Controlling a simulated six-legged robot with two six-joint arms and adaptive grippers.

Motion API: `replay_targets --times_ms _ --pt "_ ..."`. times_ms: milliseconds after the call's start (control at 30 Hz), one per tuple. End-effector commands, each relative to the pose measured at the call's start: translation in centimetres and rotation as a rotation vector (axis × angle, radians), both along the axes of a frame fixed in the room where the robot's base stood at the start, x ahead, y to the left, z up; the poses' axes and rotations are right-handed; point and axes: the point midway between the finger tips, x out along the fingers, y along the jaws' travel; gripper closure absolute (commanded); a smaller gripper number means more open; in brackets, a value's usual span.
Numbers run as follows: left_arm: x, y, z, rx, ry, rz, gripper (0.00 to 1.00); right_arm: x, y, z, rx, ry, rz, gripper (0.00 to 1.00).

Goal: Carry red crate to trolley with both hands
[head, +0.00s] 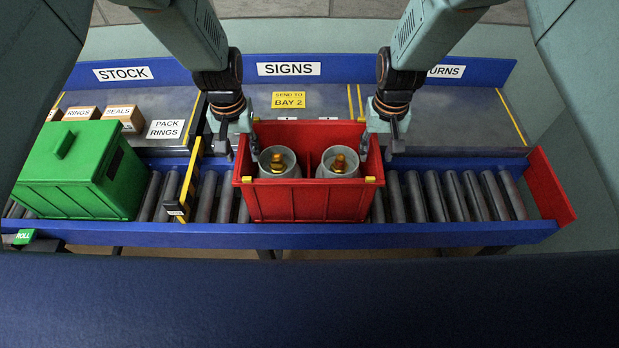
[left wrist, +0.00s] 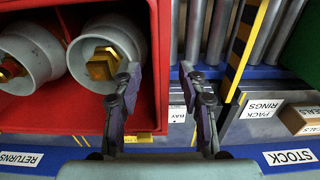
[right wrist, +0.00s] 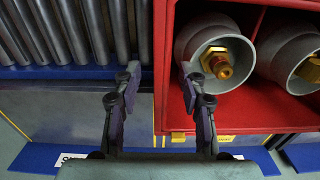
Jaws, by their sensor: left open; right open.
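The red crate (head: 308,206) stands on the roller conveyor in the middle of the head view, holding two grey cylinders with brass valves (head: 278,162) (head: 340,163). My left gripper (head: 242,154) is open at the crate's left side. In the left wrist view its fingers (left wrist: 160,76) lie on either side of the crate's wall (left wrist: 161,40), apart from each other. My right gripper (head: 381,148) is open at the crate's right side. In the right wrist view its fingers (right wrist: 158,75) likewise lie on either side of the wall (right wrist: 163,35). I see no trolley.
A green lidded box (head: 75,175) stands on the rollers at the left. A yellow-and-black gate bar (head: 187,185) stands between it and the crate. Bare rollers (head: 450,195) lie to the right, ending at a red end plate (head: 548,185). A blue sign rail (head: 350,66) runs behind.

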Motion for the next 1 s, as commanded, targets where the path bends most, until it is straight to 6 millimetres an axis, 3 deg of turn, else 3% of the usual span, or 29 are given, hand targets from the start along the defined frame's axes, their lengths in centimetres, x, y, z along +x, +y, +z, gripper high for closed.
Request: replay_targets --times_ms 200,700,1000 --pt "0.01 0.01 0.00 0.000 0.000 0.000 0.58 0.00 0.01 -0.01 0.000 0.000 0.000 0.58" --pt "0.00 0.01 0.02 0.000 0.000 0.000 1.00 -0.02 0.01 0.01 0.000 0.000 0.001 1.00" --pt "0.01 0.03 -0.04 0.000 -0.001 0.000 1.00 0.02 0.00 -0.02 0.000 -0.001 0.001 1.00"
